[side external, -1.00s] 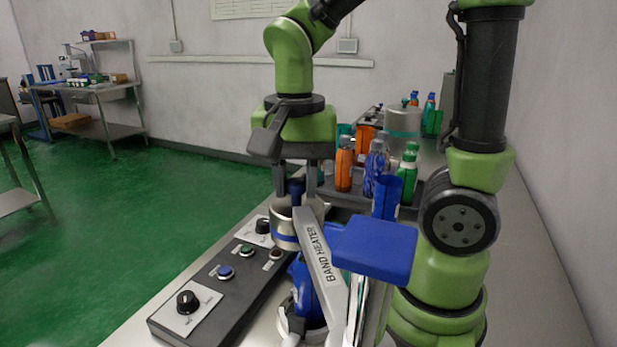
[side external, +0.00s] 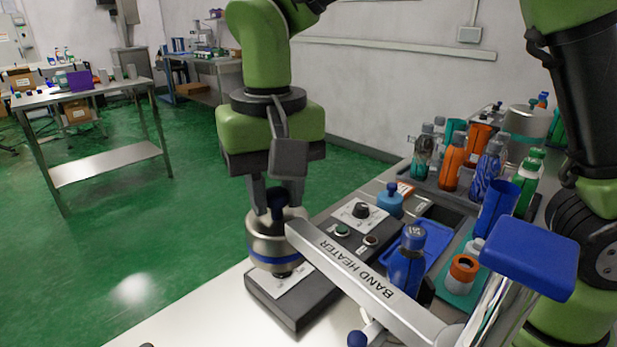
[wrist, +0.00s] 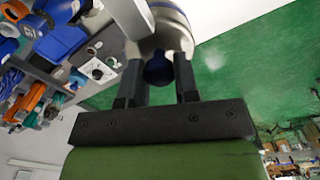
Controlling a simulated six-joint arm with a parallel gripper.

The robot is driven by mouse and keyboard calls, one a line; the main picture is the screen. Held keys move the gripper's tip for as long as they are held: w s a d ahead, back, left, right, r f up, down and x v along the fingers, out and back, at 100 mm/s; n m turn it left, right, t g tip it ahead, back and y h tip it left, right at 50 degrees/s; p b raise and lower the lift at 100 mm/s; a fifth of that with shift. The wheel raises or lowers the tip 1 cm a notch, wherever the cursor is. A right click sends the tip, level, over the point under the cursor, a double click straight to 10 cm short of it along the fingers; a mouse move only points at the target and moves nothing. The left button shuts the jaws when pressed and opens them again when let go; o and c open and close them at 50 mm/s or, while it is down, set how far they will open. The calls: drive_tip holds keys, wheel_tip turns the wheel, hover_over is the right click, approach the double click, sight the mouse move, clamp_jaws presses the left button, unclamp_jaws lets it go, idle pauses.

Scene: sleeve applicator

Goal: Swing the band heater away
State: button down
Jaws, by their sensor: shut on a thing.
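The band heater (side external: 272,250) is a silver drum with a blue stripe on the end of a silver arm (side external: 375,285) lettered BAND HEATER. It hangs above the near end of the black control box, at the table's edge. My gripper (side external: 279,203) is shut on the dark blue knob on top of the drum. The knob (wrist: 158,69) sits between both fingers in the wrist view, where the drum (wrist: 168,28) shows beyond it. A blue bottle (side external: 404,268) stands behind the heater's arm, clear of the drum; its lower part is hidden.
The control box (side external: 300,318) with knobs and buttons lies under the heater. Several bottles, including an orange one (side external: 453,166), stand at the back right. A blue block (side external: 530,258) tops the near-right post. Open green floor lies to the left, beyond the table's edge.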

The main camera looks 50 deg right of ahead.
drive_tip(key=shift+a+n, duration=0.6)
drive_tip(key=shift+a, duration=0.55)
drive_tip(key=shift+w+a, duration=0.1)
drive_tip(key=c, duration=0.9)
unclamp_jaws()
drive_tip(key=shift+o, duration=0.2)
wheel_tip(320, 180, up, 10)
